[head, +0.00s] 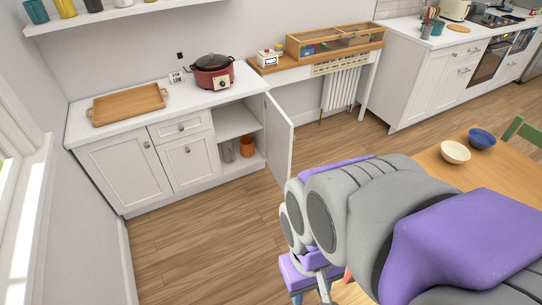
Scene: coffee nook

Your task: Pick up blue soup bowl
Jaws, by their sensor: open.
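The blue soup bowl (482,139) stands upright on the wooden table at the right, close behind a cream bowl (455,152). My gripper (322,287) is low in the middle of the picture, partly hidden behind my arm and cut off by the bottom edge. It is open, to the left of the table and well apart from the blue bowl. Whether anything lies under my gripper is hidden.
The wooden table (436,164) is largely covered by my arm. A green chair (519,130) stands beyond it. A cabinet door (279,138) stands open over the floor, beside a counter with a red cooker (212,78) and wooden tray (128,105). The wood floor (200,240) at left is clear.

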